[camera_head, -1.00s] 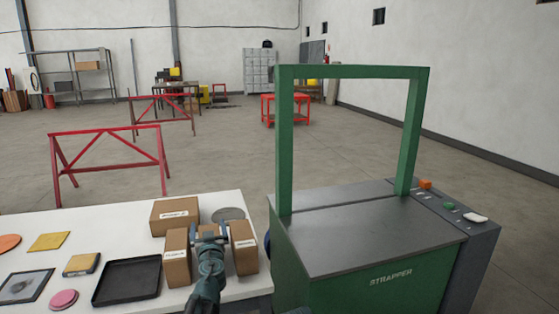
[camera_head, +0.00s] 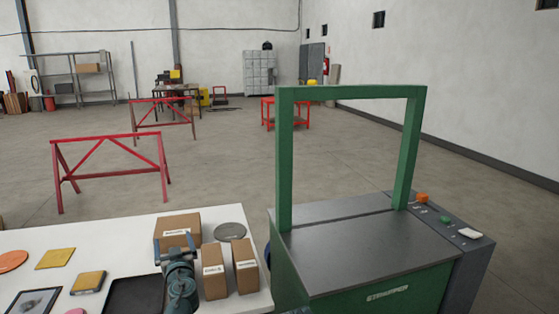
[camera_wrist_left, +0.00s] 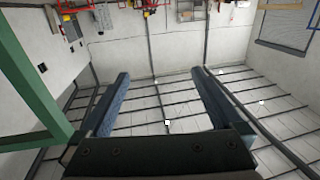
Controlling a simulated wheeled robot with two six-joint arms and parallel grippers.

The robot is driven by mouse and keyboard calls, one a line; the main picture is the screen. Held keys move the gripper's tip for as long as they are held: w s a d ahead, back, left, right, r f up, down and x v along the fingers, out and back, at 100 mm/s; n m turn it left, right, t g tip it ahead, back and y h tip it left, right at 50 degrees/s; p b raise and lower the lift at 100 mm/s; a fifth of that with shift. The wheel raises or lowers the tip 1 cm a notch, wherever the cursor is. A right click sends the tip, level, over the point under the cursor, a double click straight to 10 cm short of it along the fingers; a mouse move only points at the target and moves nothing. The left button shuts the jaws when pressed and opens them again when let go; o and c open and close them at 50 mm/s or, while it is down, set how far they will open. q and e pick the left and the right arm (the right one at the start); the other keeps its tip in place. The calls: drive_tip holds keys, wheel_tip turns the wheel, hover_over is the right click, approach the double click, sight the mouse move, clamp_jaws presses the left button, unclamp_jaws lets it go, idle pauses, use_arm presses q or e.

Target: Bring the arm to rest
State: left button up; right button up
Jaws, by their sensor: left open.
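My left gripper (camera_head: 176,244) is raised in front of the cardboard boxes on the white table, near its front edge. Its jaws are open and empty. In the left wrist view my left gripper (camera_wrist_left: 160,98) shows two spread fingers with nothing between them, and ceiling and walls beyond. It overlaps part of the rear box (camera_head: 178,222) in the head view; whether it touches is hard to tell.
Two upright boxes (camera_head: 214,272) (camera_head: 246,266) stand right of my gripper, with a grey disc (camera_head: 230,231) behind. A black tray (camera_head: 134,296) lies to the left. The green strapper (camera_head: 375,253) with its tall frame stands right of the white table (camera_head: 100,229).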

use_arm(q)
drive_tip(key=s+a+n+g+y, duration=0.1)
drive_tip(key=s+a, duration=0.3)
drive_tip(key=s, duration=0.1)
drive_tip(key=shift+r+y, duration=0.3)
drive_tip(key=shift+r, duration=0.05)
